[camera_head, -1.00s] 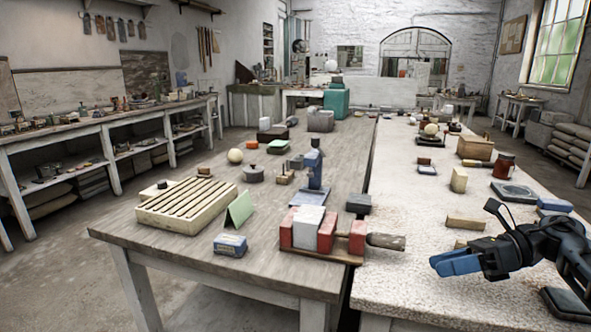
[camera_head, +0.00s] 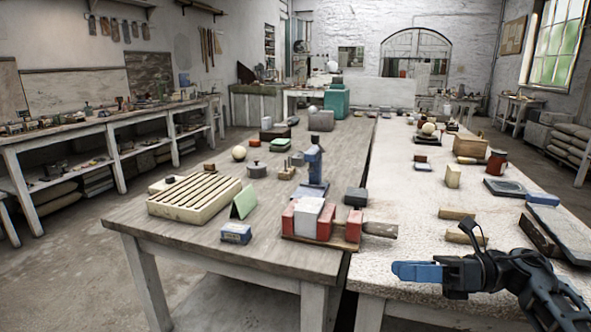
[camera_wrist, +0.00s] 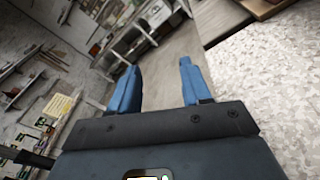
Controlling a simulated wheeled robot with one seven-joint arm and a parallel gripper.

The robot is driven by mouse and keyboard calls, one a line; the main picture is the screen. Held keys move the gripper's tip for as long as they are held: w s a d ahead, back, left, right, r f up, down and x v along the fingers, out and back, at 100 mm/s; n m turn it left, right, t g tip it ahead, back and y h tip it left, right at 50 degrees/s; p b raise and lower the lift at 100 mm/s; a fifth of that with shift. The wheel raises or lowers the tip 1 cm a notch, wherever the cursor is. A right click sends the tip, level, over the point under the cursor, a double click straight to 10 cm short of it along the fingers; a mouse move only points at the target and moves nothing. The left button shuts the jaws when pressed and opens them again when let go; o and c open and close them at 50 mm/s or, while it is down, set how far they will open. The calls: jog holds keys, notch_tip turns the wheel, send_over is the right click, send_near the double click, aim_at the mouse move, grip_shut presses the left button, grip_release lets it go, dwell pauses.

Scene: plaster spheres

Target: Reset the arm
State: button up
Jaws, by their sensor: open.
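My gripper (camera_head: 418,272) has blue fingers and points left over the near part of the pale stone-topped table (camera_head: 408,240). In the wrist view, my gripper (camera_wrist: 155,85) shows two blue fingers spread apart with nothing between them. The arm comes in from the lower right of the head view. A plaster sphere (camera_head: 239,153) sits on the wooden table (camera_head: 190,245) to the left, and another sphere (camera_head: 428,128) rests on a small stand on the stone-topped table. My gripper is well apart from both spheres.
Near my gripper lie small wooden blocks (camera_head: 457,214) and a dark flat slab (camera_head: 540,236). A rack of red and white blocks (camera_head: 325,222) stands on the wooden table's near right corner. A slatted wooden tray (camera_head: 195,200) and a green card (camera_head: 244,203) are further left.

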jog(key=s+a+r+m+t+p, duration=0.1)
jog(key=s+a+r+m+t, duration=0.1)
jog(key=s+a+m+t, duration=1.4)
jog(key=s+d+f+m+g+h, duration=0.1)
jog(key=s+d+m+h, duration=0.4)
jog(key=s+m, duration=0.5)
jog(key=s+d+f+m+g+h+p, duration=0.1)
jog(key=s+d+m+h, duration=0.5)
jog(key=s+m, duration=0.4)
jog(key=s+d+f+m+g+h, duration=0.1)
jog(key=s+d+m+g+h, duration=0.1)
jog(key=s+d+m+h, duration=0.3)
jog(key=s+m+h, duration=0.1)
jog(key=s+m, duration=0.3)
jog(key=s, duration=0.2)
jog(key=shift+s+d+f+m+p, duration=0.2)
jog(key=shift+s+d+m+p, duration=0.1)
jog(key=shift+m+p, duration=0.1)
